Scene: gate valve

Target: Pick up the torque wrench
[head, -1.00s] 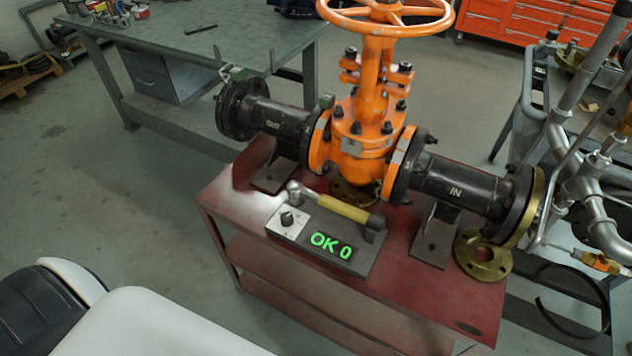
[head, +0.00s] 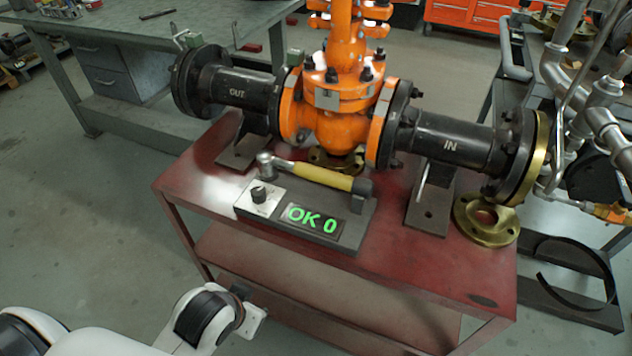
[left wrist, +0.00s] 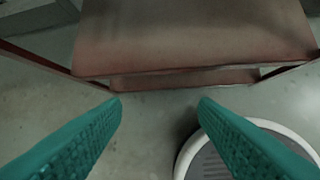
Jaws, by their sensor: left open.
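The torque wrench (head: 322,177) has a yellow grip and a metal head at its left end. It lies along the back of a grey tester box (head: 368,225) with a knob and a green "OK 0" display, on the red cart (head: 180,183). My left arm comes in at the lower left of the head view, below and left of the cart, well apart from the wrench. My left gripper's two teal fingers (left wrist: 160,102) stand apart and empty in the left wrist view, facing the cart's lower shelves (left wrist: 195,35). My right gripper is not in view.
An orange gate valve (head: 338,125) with black flanged pipes stands on the cart behind the tester. A brass flange (head: 490,232) lies at the cart's right. A workbench (head: 120,30) stands at the back left. The floor left of the cart is clear.

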